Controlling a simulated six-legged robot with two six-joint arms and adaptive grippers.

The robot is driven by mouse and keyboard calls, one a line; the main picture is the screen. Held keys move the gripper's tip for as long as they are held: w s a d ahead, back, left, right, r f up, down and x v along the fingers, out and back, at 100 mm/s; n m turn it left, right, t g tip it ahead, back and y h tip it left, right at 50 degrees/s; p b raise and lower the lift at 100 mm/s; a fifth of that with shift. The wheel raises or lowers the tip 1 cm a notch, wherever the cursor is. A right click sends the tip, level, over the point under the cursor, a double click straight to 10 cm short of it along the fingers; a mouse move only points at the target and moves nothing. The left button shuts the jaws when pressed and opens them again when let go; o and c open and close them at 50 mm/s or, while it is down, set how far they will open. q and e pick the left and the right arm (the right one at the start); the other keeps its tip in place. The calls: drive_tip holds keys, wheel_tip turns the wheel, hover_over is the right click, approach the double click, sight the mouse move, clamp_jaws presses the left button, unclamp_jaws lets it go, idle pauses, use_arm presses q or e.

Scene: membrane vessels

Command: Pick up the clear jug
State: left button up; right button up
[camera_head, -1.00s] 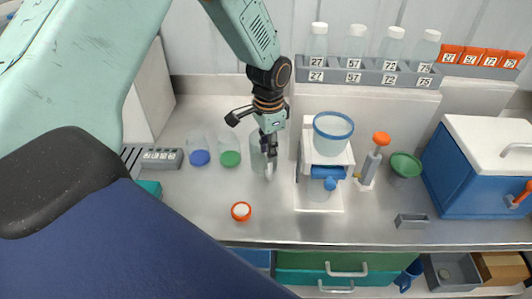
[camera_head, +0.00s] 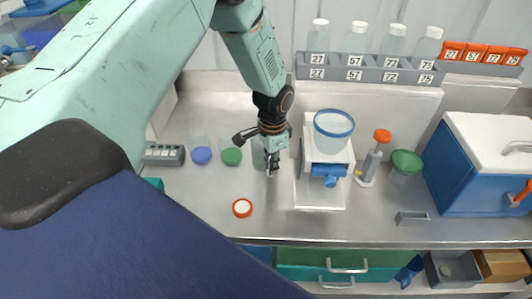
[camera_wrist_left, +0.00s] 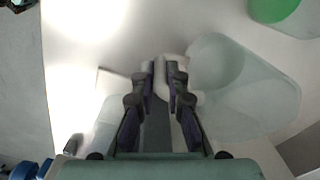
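The clear jug (camera_head: 258,156) stands on the steel counter in the head view, partly hidden behind my left gripper (camera_head: 272,166). In the left wrist view the clear jug (camera_wrist_left: 245,90) is to the right of the fingers, with its pale handle running between them. My left gripper (camera_wrist_left: 164,72) points down, its fingertips close together on either side of the handle with little gap, so it looks shut on it. The jug's base appears to be on the counter. My right gripper is not in view.
Left of the jug are clear vessels with a blue disc (camera_head: 201,155) and a green disc (camera_head: 232,156). A white stand with a blue-rimmed cup (camera_head: 333,124) is close on the right. An orange-rimmed cap (camera_head: 242,208) lies in front. A bottle rack (camera_head: 368,70) is behind.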

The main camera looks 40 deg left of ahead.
use_arm(q)
clamp_jaws()
drive_tip(key=shift+s+a+r, duration=0.1)
drive_tip(key=shift+s, duration=0.05)
wheel_tip(320, 180, up, 10)
idle(0.7)
